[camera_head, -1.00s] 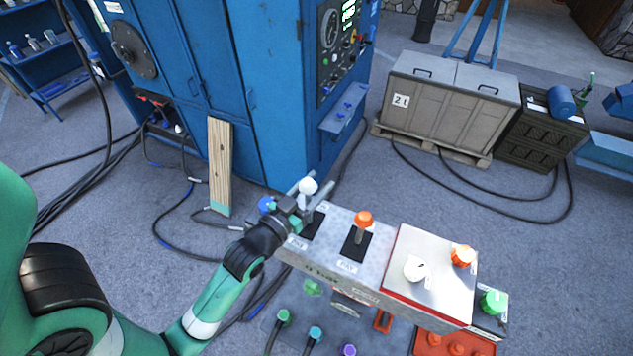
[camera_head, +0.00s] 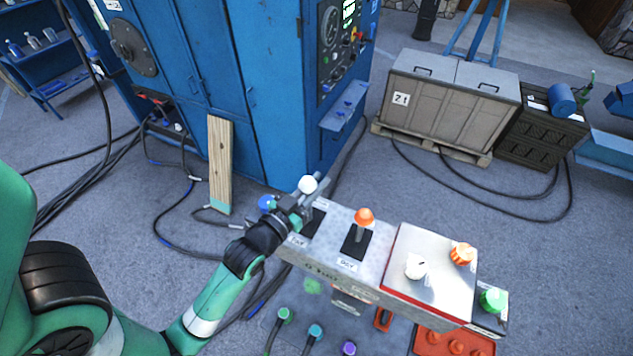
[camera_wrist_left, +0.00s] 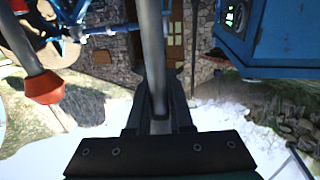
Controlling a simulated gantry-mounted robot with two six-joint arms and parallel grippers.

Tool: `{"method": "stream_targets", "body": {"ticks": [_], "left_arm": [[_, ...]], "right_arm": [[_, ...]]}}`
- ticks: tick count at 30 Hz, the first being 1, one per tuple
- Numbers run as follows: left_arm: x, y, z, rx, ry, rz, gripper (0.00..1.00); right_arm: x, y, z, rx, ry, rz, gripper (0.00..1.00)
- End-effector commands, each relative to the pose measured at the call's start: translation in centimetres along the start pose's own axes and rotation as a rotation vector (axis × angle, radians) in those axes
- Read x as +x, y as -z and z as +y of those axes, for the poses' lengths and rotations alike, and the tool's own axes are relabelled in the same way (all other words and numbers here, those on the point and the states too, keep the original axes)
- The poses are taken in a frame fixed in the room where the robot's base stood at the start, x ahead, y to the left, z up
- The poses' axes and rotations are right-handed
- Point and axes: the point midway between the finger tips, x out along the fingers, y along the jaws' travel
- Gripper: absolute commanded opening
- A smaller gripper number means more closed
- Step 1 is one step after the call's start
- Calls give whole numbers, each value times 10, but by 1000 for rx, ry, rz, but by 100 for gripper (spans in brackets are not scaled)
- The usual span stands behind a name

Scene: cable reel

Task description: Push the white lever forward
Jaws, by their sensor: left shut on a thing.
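The white lever (camera_head: 308,184) shows its round white knob at the left end of the grey control box (camera_head: 337,222). My left gripper (camera_head: 306,201) is at this lever, just below the knob, and is shut on its shaft. In the left wrist view the grey lever shaft (camera_wrist_left: 153,60) runs down between the closed fingers (camera_wrist_left: 160,118). The lower part of the lever and its slot are partly hidden by the gripper. My right gripper is not in view.
An orange-knobbed lever (camera_head: 363,217) stands right of the white lever and also shows in the left wrist view (camera_wrist_left: 44,88). A metal panel (camera_head: 440,275) carries a white knob and an orange knob. A blue cabinet (camera_head: 270,100) stands behind the box.

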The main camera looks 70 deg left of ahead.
Motion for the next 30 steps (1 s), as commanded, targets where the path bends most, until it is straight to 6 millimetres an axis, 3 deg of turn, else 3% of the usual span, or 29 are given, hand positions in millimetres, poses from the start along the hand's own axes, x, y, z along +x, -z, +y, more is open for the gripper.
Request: {"method": "stream_targets", "body": {"ticks": [26,30], "left_arm": [[0,8,1,-1,-2,21,0],[10,6,14,-2,-30,23,0]], "right_arm": [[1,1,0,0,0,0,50],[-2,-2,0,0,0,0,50]]}}
